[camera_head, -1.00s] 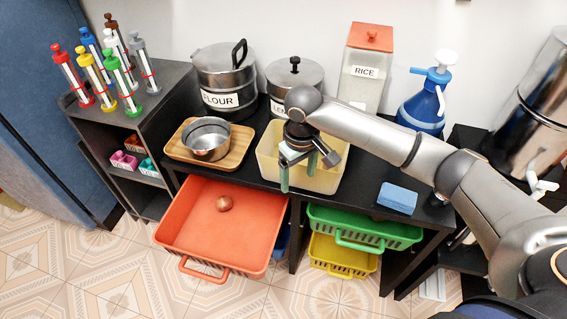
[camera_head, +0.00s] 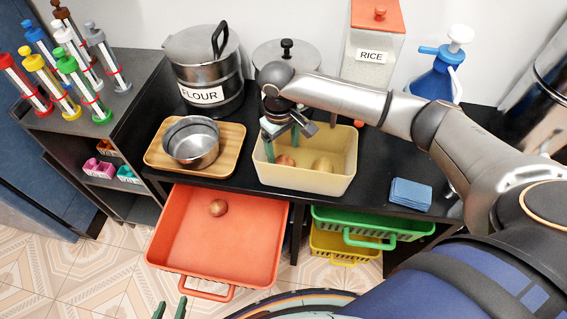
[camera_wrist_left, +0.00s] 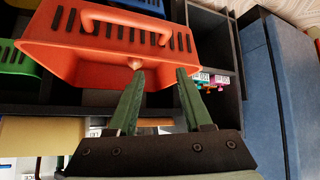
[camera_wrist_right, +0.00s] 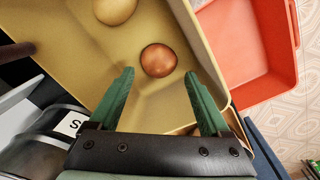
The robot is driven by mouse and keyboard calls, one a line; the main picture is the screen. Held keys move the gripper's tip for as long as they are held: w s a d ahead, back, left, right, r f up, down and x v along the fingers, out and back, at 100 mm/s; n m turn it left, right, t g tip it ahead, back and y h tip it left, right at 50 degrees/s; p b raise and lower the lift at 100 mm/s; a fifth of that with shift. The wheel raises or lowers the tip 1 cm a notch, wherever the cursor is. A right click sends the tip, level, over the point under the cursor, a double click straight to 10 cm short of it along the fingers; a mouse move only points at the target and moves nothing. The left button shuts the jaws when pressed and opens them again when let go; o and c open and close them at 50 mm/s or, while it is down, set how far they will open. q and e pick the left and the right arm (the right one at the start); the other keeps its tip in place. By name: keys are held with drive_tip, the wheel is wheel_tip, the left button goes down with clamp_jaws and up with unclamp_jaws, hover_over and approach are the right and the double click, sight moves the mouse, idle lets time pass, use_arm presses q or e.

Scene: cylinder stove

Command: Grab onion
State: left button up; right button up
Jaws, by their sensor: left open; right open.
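A round brown onion (camera_head: 218,207) lies in the pulled-out orange drawer (camera_head: 262,268). A reddish-brown round onion (camera_head: 285,160) and a paler, yellowish round one (camera_head: 322,166) lie in the pale yellow bin (camera_head: 305,182) on the counter. The right wrist view shows the reddish one (camera_wrist_right: 158,60) just beyond and between the fingertips of my right gripper (camera_wrist_right: 159,75), which is open and empty. In the head view my right gripper (camera_head: 284,142) is over the bin's left part. My left gripper (camera_wrist_left: 160,74) is open and empty, in front of the orange drawer (camera_wrist_left: 100,45).
A steel pot (camera_head: 192,143) sits on a wooden tray (camera_head: 238,138) left of the bin. A flour canister (camera_head: 203,75), a rice container (camera_head: 372,60) and a blue spray bottle (camera_head: 436,75) stand behind. A blue sponge (camera_head: 410,194) lies right. Green (camera_head: 370,226) and yellow baskets (camera_head: 344,244) sit below.

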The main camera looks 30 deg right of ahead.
sight(282, 157)
drive_tip(key=shift+f, duration=0.75)
drive_tip(key=f, duration=0.3)
drive_tip(key=f+b, duration=0.1)
drive_tip(key=shift+w+d+f, duration=0.15)
drive_tip(key=shift+w+f, duration=0.1)
drive_tip(key=shift+w, duration=0.15)
use_arm(q)
drive_tip(key=shift+w+d+r, duration=0.1)
drive_tip(key=shift+w+d, duration=0.25)
drive_tip(key=shift+w, duration=0.4)
use_arm(e)
drive_tip(key=shift+f, duration=0.25)
drive_tip(key=c, duration=0.8)
use_arm(q)
drive_tip(key=shift+s, duration=0.2)
use_arm(e)
drive_tip(key=c, duration=0.3)
